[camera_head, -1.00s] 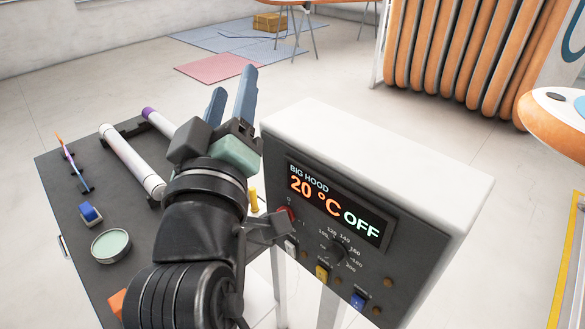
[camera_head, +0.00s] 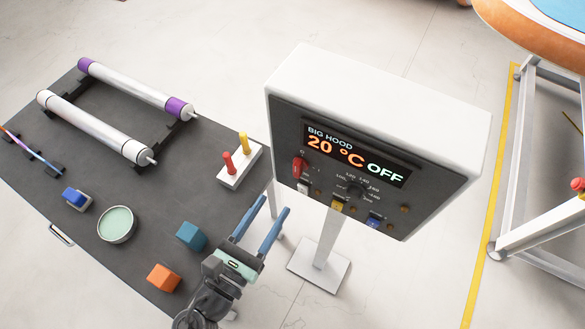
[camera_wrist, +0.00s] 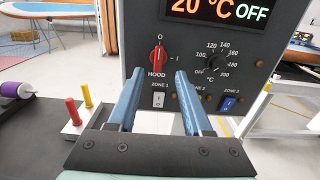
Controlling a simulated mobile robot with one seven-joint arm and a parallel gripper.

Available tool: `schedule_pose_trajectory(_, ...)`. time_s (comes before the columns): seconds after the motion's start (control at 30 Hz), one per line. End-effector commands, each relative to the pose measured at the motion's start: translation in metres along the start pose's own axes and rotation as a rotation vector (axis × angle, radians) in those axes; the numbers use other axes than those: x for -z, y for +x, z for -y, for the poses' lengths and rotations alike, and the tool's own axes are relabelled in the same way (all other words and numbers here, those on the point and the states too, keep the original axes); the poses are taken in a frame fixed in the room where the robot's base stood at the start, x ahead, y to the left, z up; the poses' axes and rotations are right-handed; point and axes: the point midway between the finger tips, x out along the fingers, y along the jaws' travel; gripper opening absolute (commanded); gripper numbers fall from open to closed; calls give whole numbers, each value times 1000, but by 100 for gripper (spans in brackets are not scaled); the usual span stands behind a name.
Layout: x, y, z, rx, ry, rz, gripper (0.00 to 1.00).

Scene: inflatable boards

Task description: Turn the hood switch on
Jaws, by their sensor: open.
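The hood control box (camera_head: 375,110) is a white and dark panel on a stand, and its display (camera_head: 355,155) reads "BIG HOOD 20 °C OFF". The red hood switch (camera_wrist: 158,58) is a rotary knob marked O at the top and I at the right. Its handle stands upright, toward O. It also shows at the panel's left in the head view (camera_head: 299,167). My gripper (camera_head: 268,215) is open and empty, below and left of the panel in the head view. In the wrist view its two blue fingers (camera_wrist: 157,85) point at the panel, below the red switch and apart from it.
A temperature dial (camera_wrist: 213,63) sits right of the switch, with a white zone 1 switch (camera_wrist: 158,100) and a blue zone 3 switch (camera_wrist: 229,103) below. A dark table (camera_head: 150,205) at left carries rollers, a tin, blocks and a white base with red and yellow pegs (camera_head: 240,165).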

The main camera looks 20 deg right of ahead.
Motion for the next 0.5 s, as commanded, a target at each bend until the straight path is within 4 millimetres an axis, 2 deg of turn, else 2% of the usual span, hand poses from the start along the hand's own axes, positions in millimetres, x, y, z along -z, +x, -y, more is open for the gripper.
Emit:
schedule_pose_trajectory(0.1, -4, 28, 0, 5, 2, 1, 50)
schedule_pose_trajectory(0.3, -3, 67, 0, 4, 3, 0, 50)
schedule_pose_trajectory(0.5, -1, 89, 0, 2, 4, -1, 50)
